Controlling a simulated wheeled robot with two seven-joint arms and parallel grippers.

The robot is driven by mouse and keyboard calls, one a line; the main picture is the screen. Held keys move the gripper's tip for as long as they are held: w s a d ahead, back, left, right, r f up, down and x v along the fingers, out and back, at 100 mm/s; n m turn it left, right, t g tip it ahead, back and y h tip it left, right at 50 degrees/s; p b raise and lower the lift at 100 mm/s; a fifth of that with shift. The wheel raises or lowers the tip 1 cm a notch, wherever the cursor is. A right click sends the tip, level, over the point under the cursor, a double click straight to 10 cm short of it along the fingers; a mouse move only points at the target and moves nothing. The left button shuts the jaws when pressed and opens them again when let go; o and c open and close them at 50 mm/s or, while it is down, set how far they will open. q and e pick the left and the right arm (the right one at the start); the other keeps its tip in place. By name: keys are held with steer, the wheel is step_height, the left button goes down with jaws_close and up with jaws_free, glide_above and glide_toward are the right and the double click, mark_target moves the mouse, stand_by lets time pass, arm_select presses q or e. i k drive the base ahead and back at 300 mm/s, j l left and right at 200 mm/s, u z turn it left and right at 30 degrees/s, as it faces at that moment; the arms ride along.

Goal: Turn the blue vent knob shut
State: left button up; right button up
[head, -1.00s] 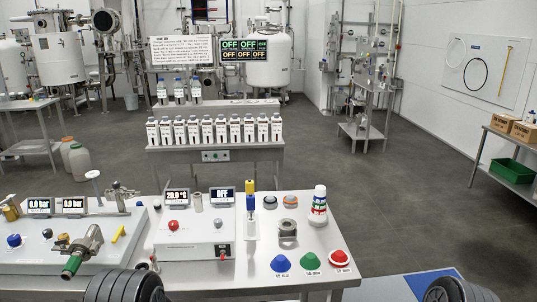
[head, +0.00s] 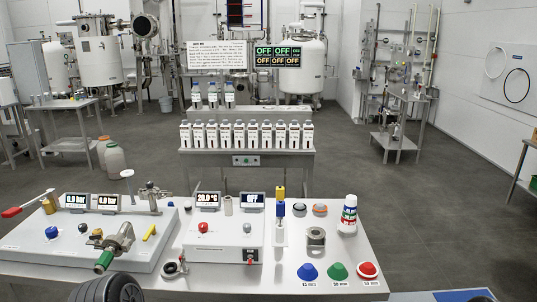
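The blue knob (head: 52,232) sits on the top of a low grey panel box (head: 50,258) at the left end of the table. It is small and dark blue, and I cannot tell its turn position from here. A dark knob (head: 82,228) and a brass-coloured fitting (head: 97,233) sit to its right. Neither of my grippers is in view. Only a black ribbed part, likely of my own arm, shows at the bottom left edge, well short of the blue knob.
A metal valve with a green handle (head: 104,261) juts from the box's front right. A red lever (head: 12,212) reaches out at the far left. Two small displays (head: 75,201) stand behind. A white control box (head: 222,240) and blue, green and red cones (head: 338,271) occupy the right.

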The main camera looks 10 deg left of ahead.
mark_target(51, 233)
steer(key=u, duration=1.35)
